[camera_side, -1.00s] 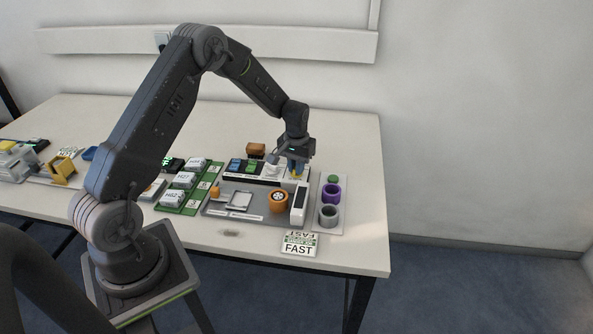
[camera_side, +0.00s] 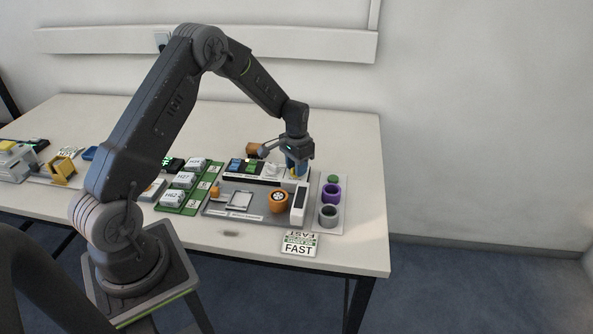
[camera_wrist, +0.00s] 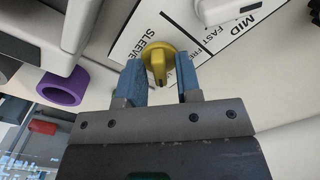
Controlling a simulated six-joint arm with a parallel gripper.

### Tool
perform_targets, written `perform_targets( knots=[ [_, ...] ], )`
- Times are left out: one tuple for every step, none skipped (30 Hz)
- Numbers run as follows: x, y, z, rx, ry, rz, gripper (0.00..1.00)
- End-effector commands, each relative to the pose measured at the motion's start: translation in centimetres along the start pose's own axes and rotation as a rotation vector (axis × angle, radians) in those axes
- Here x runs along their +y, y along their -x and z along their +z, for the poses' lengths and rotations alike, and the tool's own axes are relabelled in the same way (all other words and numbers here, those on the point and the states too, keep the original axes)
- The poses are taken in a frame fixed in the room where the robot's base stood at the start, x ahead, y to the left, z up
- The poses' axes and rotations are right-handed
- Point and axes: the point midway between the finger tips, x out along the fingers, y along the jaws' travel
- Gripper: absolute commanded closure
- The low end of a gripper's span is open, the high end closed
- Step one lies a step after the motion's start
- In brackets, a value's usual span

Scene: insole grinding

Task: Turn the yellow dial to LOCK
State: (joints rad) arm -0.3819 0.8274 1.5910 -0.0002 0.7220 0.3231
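The yellow dial (camera_wrist: 156,64) has a round base with a raised ridge and sits on a white labelled panel (camera_wrist: 204,36) in the wrist view.
A purple ring (camera_side: 331,193) and a grey ring (camera_side: 328,215) stand right of the panel. An orange round holder (camera_side: 278,202) and a white upright block (camera_side: 299,204) are in front. A FAST card (camera_side: 299,249) lies near the table's front edge. The table's back is clear.

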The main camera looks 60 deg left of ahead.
Motion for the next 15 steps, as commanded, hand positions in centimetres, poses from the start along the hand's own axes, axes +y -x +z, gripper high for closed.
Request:
perform_targets(
  knots=[
    [0.0,0.0,0.0,-0.001,0.0,0.0,0.68],
    [0.0,0.0,0.0,-0.001,0.001,0.0,0.68],
    [0.0,0.1,0.0,0.0,0.001,0.0,0.68],
    [0.0,0.1,0.0,0.0,0.001,0.0,0.68],
    [0.0,0.3,0.0,0.0,0.001,0.0,0.68],
    [0.0,0.5,0.0,0.0,0.001,0.0,0.68],
    [0.0,0.8,0.0,0.0,0.001,0.0,0.68],
    [0.0,1.0,0.0,0.0,0.001,0.0,0.68],
    [0.0,1.3,0.0,0.001,0.002,-0.001,0.68],
    [0.0,1.6,0.0,0.001,0.002,-0.001,0.68],
    [0.0,1.8,0.0,0.001,0.002,0.0,0.68],
    [0.0,2.1,0.0,0.0,0.002,0.0,0.68],
    [0.0,2.3,0.0,0.0,0.002,0.0,0.68],
    [0.0,2.5,0.0,0.0,0.002,0.0,0.68],
    [0.0,2.9,0.0,0.001,0.002,0.0,0.68]
  ],
)
